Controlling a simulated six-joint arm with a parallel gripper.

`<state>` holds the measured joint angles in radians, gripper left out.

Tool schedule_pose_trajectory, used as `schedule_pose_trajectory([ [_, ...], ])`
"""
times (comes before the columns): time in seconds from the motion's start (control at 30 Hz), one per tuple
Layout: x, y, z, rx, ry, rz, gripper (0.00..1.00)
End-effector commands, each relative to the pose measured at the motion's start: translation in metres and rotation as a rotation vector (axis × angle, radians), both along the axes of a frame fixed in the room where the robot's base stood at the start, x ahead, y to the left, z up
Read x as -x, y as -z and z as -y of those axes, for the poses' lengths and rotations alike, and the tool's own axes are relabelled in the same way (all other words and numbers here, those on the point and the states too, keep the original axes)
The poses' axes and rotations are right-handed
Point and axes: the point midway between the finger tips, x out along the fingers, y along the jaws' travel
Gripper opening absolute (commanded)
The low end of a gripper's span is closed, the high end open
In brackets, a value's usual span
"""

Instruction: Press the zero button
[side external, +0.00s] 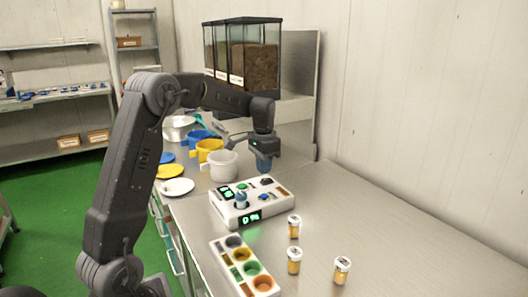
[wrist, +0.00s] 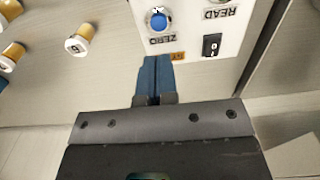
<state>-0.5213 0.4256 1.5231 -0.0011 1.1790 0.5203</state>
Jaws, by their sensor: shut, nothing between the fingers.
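The zero button is a round blue button (wrist: 158,20) on a white control box, with the word ZERO printed upside down beside it in the wrist view. The white box (side external: 228,213) stands on the steel bench in the side view. My gripper (side external: 264,168) is above the back of the box, pointing down. In the wrist view its blue fingers (wrist: 156,60) are together and empty, just short of the ZERO label, apart from the button in the picture. The height of the fingertips over the box is hard to tell.
A black rocker switch (wrist: 211,45) and the READ label (wrist: 222,14) are near the button. Several capped vials (side external: 294,260) and a tray with coloured wells (side external: 226,256) stand in front. Cups (side external: 222,167) and plates (side external: 178,187) are behind left. The bench's right side is clear.

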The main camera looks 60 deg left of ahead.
Motion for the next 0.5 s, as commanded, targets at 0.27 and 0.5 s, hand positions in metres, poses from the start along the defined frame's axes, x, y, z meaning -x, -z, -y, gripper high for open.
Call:
schedule_pose_trajectory([
  [0.27,0.0,-0.044,0.0,-0.001,-0.001,0.003,0.0],
  [0.5,0.0,-0.052,0.0,0.0,-0.001,0.002,0.0],
])
